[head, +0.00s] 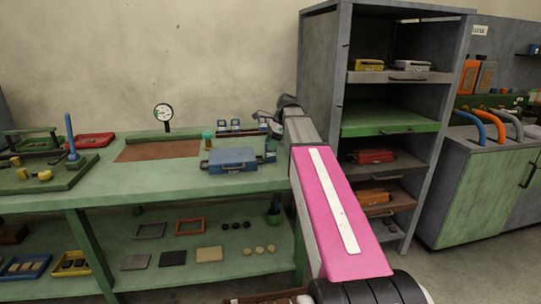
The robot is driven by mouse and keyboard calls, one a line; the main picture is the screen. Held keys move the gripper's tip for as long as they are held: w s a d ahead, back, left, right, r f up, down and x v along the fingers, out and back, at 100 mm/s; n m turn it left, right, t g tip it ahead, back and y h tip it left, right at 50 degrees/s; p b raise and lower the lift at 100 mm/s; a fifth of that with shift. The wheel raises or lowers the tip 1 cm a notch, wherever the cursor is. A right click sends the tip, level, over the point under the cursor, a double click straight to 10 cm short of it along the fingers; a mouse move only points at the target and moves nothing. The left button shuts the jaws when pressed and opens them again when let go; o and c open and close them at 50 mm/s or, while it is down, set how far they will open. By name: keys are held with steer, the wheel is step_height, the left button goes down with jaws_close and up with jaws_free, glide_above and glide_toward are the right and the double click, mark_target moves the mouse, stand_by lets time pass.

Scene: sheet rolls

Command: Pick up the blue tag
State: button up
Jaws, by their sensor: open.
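I cannot make out for certain which thing is the blue tag. Two small blue-faced pieces (228,125) stand side by side at the back of the green bench, left of my arm, too small to identify. My pink arm reaches from the bottom right up over the bench's right end. My gripper (266,122) is at its far end, small and partly hidden among bench items. It is open, and I see nothing held in it. It is to the right of the blue pieces and apart from them.
A blue case (230,159) lies on the green bench (150,182), with a dial gauge (163,113) behind. A red tray (91,140) and a blue post (71,135) are at left. A grey shelf cabinet (322,60) rises right of my arm. The bench's front middle is clear.

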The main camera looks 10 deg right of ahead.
steer(key=x, duration=0.2)
steer(key=shift+a+f, duration=0.15)
steer(key=shift+f, duration=0.15)
jaws_close()
steer(key=shift+r, duration=0.2)
steer(key=shift+r, duration=0.6)
step_height(320, 180, up, 2)
steer(key=shift+r, duration=0.25)
steer(key=s+a+r, duration=0.5)
steer(key=s+r, duration=0.2)
steer(key=s, duration=0.3)
steer(key=shift+s+a, duration=0.15)
steer(key=shift+a, duration=0.15)
